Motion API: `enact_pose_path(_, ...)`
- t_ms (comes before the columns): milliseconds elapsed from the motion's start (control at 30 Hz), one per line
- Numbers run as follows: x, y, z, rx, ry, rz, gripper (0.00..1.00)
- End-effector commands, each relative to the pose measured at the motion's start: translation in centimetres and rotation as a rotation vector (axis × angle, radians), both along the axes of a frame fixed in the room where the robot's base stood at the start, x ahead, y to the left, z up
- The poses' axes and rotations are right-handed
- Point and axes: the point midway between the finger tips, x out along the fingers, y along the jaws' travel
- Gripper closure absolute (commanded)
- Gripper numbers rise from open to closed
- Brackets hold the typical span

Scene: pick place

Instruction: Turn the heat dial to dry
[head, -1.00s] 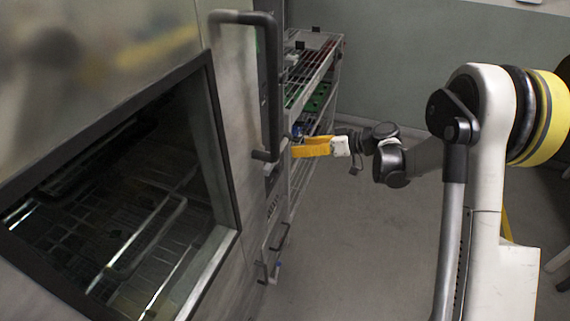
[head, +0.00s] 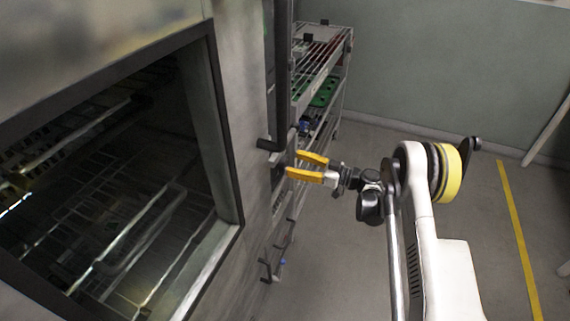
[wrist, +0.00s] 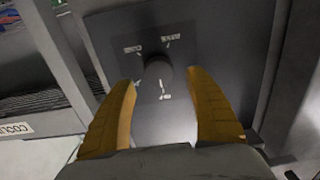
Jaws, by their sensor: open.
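The heat dial (wrist: 158,74) is a dark round knob on a dark panel (wrist: 205,50) in the wrist view, with pale printed labels around it that are too blurred to read. My gripper (wrist: 160,82) has its two yellow fingers spread, one on each side of the dial, with the tips close to the panel. I cannot tell whether they touch the knob. In the head view my gripper (head: 306,165) points left at the front of the large metal oven (head: 250,130). The dial itself is not visible there.
The oven's long dark vertical handle (head: 281,90) stands just above and left of my gripper. A wire rack cart (head: 318,75) stands behind. Smaller dark handles (head: 272,262) sit lower on the front.

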Motion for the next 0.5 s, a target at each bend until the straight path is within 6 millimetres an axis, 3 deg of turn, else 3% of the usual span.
enact_pose_path(200, 1.0, 2.9, -0.1, 0.000, 0.001, 0.001, 0.37)
enact_pose_path(500, 1.3, 3.5, 0.1, -0.001, 0.001, -0.001, 0.37)
